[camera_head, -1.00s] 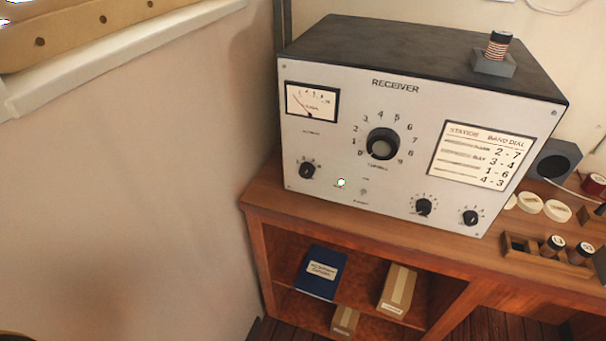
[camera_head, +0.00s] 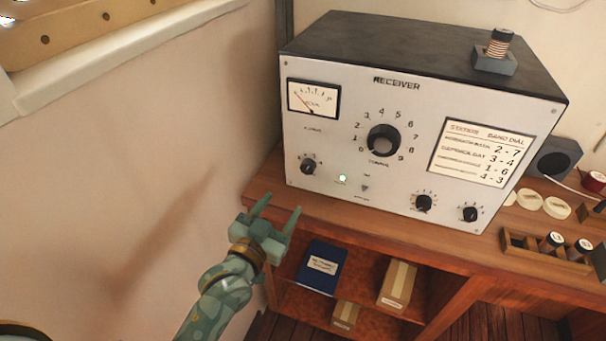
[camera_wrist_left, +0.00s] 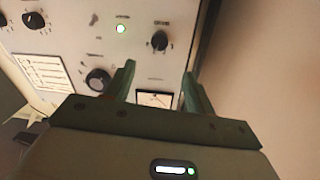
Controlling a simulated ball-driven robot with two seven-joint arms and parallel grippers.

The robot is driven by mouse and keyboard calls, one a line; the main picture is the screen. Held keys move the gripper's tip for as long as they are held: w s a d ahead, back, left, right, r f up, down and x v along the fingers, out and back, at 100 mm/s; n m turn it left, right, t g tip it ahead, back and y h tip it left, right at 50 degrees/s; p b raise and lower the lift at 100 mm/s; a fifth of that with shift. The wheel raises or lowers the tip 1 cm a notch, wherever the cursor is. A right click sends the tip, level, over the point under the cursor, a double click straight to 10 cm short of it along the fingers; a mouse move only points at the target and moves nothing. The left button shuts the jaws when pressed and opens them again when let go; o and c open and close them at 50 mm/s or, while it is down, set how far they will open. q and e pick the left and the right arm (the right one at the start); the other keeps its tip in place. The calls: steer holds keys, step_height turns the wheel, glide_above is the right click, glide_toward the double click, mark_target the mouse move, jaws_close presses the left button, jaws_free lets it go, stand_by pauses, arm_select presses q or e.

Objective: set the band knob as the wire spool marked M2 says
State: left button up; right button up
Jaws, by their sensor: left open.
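The grey receiver (camera_head: 330,130) stands on the wooden desk. Its large central tuning dial (camera_head: 383,141) has a number scale. A small black knob (camera_head: 308,166) sits at the lower left; two more, a knob (camera_head: 424,202) and another knob (camera_head: 470,214), sit at the lower right. Their labels are too small to read. A card (camera_head: 482,153) lists station, band and dial figures. One wire spool (camera_head: 499,42) stands in a holder on the receiver. My left gripper (camera_head: 281,206) is open and empty, below and left of the lower-left knob, which shows in the left wrist view (camera_wrist_left: 160,41).
A wooden rack (camera_head: 517,247) at right holds a spool (camera_head: 551,242) and another spool (camera_head: 581,250); I cannot read M2 on any. Below are a blue book (camera_head: 320,267) and boxes. The wall closes off the left; the desk before the receiver is clear.

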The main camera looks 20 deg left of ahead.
mark_target(306, 170)
arm_select(q)
steer(key=w, duration=0.4)
steer(key=w+b, duration=0.1)
steer(key=w, duration=0.3)
steer(key=w+d, duration=0.1)
steer(key=w, duration=0.3)
steer(key=c, duration=1)
